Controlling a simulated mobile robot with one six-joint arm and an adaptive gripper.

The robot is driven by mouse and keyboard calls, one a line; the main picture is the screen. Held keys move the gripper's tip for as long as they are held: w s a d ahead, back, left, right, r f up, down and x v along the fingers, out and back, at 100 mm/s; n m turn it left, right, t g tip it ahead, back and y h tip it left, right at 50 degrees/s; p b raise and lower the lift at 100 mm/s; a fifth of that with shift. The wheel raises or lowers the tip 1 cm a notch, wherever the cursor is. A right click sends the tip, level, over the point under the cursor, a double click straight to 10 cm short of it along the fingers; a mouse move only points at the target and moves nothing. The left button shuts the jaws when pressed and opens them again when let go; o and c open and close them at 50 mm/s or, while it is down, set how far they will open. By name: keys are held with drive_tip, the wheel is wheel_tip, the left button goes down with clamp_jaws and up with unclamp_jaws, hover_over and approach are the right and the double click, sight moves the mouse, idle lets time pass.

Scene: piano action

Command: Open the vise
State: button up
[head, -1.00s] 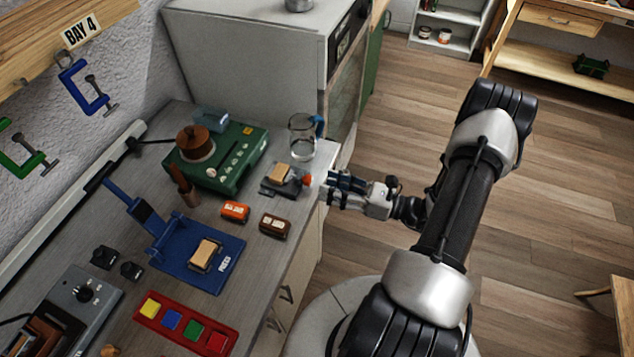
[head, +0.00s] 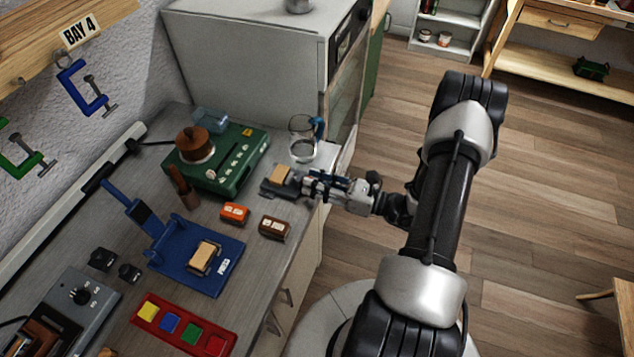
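The vise (head: 270,189) is a small dark grey device near the right edge of the grey workbench, beside the green machine. A light wooden block (head: 281,174) sits in it, apparently between its jaws. My gripper (head: 304,184) comes in from the right at the vise's right end. Its fingers cover the place of the red-orange knob, which is hidden now. I cannot tell whether the fingers touch the knob or how far apart they are.
A glass jug (head: 303,150) with a blue handle stands just behind the gripper. The green machine (head: 240,163) is left of the vise. Orange (head: 235,212) and brown (head: 274,227) small boxes lie in front. A blue press (head: 190,271) stands nearer.

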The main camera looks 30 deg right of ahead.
drive_tip(key=c, duration=0.5)
drive_tip(key=shift+c, duration=0.2)
drive_tip(key=shift+n, duration=0.4)
drive_tip(key=n+b, duration=0.1)
drive_tip(key=n, duration=0.1)
drive_tip(key=shift+f+n, duration=0.1)
drive_tip(key=shift+n, duration=0.2)
drive_tip(key=shift+s+a+n+b, duration=0.1)
drive_tip(key=shift+n+b, duration=0.6)
drive_tip(key=shift+n, duration=1.4)
drive_tip(key=o, duration=1.1)
drive_tip(key=shift+c, duration=0.2)
